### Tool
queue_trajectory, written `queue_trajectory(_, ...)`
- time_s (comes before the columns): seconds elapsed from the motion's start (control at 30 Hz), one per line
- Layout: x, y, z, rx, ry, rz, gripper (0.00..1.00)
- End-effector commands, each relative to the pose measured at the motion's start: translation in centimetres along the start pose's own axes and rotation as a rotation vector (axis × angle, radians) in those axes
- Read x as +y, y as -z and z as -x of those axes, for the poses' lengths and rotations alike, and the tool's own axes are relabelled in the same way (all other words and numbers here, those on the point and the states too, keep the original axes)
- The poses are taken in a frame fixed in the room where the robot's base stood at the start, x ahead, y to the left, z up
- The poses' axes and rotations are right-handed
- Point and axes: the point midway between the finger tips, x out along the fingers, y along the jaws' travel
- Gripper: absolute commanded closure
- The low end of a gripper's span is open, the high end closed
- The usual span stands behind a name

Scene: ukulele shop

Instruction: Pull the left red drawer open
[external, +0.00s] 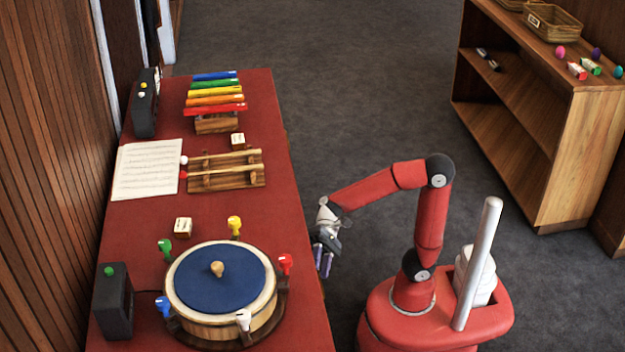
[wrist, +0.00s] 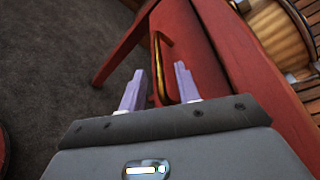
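The red drawer front (wrist: 205,65) shows in the wrist view on the side of the red table, with a brass bar handle (wrist: 157,60). I cannot tell whether it is shut or slightly open. My gripper (wrist: 159,70) is open, its two pale purple fingers apart, and the handle appears between them in the picture. I cannot tell whether a finger touches it. In the external view my gripper (external: 323,262) points down beside the right edge of the red table (external: 290,200). The drawer fronts are hidden there.
A drum (external: 222,290) with coloured pegs, a wooden rack (external: 226,171), a xylophone (external: 216,95), a music sheet (external: 147,170) and dark speakers (external: 114,300) are on the table. A wooden shelf (external: 575,150) stands at right. The grey floor between is clear.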

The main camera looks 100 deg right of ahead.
Motion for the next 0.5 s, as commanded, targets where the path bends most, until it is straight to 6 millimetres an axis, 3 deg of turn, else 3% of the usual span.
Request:
queue_trajectory(0.2, 0.1, 0.0, -3.1, -0.001, -0.003, 0.001, 0.68)
queue_trajectory(0.5, 0.1, 0.0, -4.1, 0.001, -0.002, 0.000, 0.68)
